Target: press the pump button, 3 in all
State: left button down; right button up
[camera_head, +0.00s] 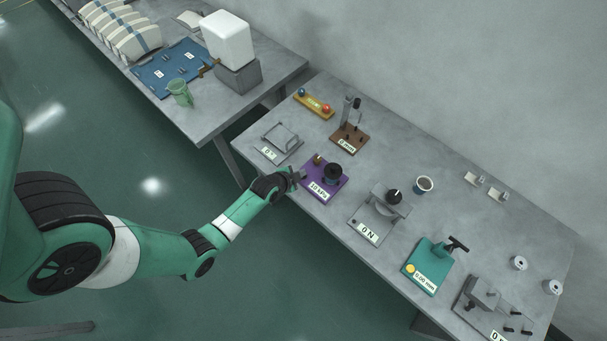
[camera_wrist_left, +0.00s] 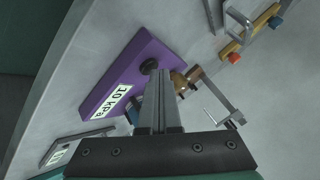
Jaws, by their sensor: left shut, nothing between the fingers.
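The purple pump unit (camera_head: 318,192) lies on the near table, with a white label reading 10 kPa. A black round part (camera_head: 333,173) and a small brass part (camera_head: 317,159) stand on it. My left gripper (camera_head: 299,174) is shut and empty, at the left edge of the purple unit. In the left wrist view, the shut fingers (camera_wrist_left: 158,82) point at the purple base (camera_wrist_left: 128,72). A small dark knob (camera_wrist_left: 149,66) shows just beyond their tips; I cannot tell whether they touch it. The brass part (camera_wrist_left: 184,82) is beside the fingers. My right gripper is out of view.
A device with a wire frame (camera_head: 280,142) is left of the pump, and a brown stand (camera_head: 349,138) is behind it. A grey 0 N device (camera_head: 372,228) and a teal gauge (camera_head: 428,265) are to the right. A cup (camera_head: 424,185) stands behind them.

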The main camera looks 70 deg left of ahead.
pick_arm(q)
jog(key=shift+r+p, duration=0.9)
notch_tip(320, 180, up, 5)
jog(key=p, duration=0.5)
jog(key=shift+r, duration=0.1)
dwell(2.2)
